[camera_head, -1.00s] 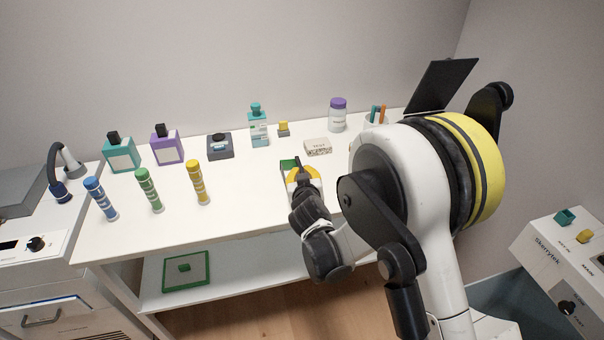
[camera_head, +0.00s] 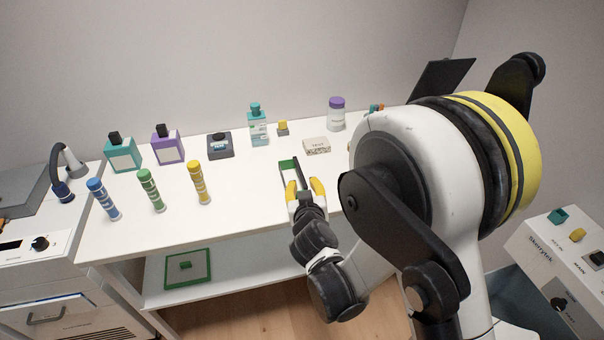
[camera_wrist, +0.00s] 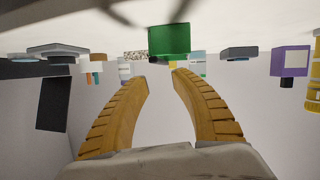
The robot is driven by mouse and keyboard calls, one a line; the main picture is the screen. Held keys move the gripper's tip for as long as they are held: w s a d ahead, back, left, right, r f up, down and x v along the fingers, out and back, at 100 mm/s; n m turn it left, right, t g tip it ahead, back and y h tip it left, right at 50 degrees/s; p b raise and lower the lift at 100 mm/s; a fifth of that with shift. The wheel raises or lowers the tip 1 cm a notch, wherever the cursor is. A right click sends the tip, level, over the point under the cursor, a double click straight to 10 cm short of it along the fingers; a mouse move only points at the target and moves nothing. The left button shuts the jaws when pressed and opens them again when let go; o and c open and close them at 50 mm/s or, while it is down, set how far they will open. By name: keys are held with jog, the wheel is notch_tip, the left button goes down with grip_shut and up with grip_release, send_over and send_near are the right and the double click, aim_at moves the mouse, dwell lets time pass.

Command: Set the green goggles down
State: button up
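The green goggles (camera_head: 287,167) stand on the white table near its front middle, with dark side arms reaching back toward me. In the wrist view, which looks upside down, their green front (camera_wrist: 169,39) shows just beyond my fingertips, against the white tabletop. My gripper (camera_head: 303,183) is at the near side of the goggles, with its yellow fingers spread. In the wrist view my gripper (camera_wrist: 162,77) is open, with a clear gap between the fingertips and nothing held. Whether a finger still touches the dark side arms cannot be told.
A speckled box (camera_head: 316,147), a teal bottle (camera_head: 258,128) and a purple-lidded jar (camera_head: 336,115) stand behind the goggles. Blue, green and yellow tubes (camera_head: 199,183) stand to the left. The tabletop (camera_head: 245,205) between the yellow tube and goggles is clear.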

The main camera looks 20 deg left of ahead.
jog(key=shift+b+v, duration=0.6)
jog(key=shift+v, duration=0.75)
jog(key=s+d+r+m+g+h, duration=0.15)
jog(key=d+r, duration=0.35)
jog(key=d, duration=0.6)
jog(key=d+r+m+g+h, duration=0.1)
jog(key=d+r+m+h, duration=0.2)
jog(key=d, duration=0.8)
jog(key=s+d+r+g, duration=0.1)
jog(key=s+d+g, duration=0.1)
jog(key=s+d, duration=0.4)
jog(key=s+d+r+m+g, duration=0.1)
jog(key=s+d, duration=0.6)
jog(key=s, duration=0.5)
jog(key=shift+s+d+r+g, duration=0.15)
jog(key=shift+d+g, duration=0.05)
jog(key=shift+g, duration=0.15)
jog(key=shift+h, duration=0.25)
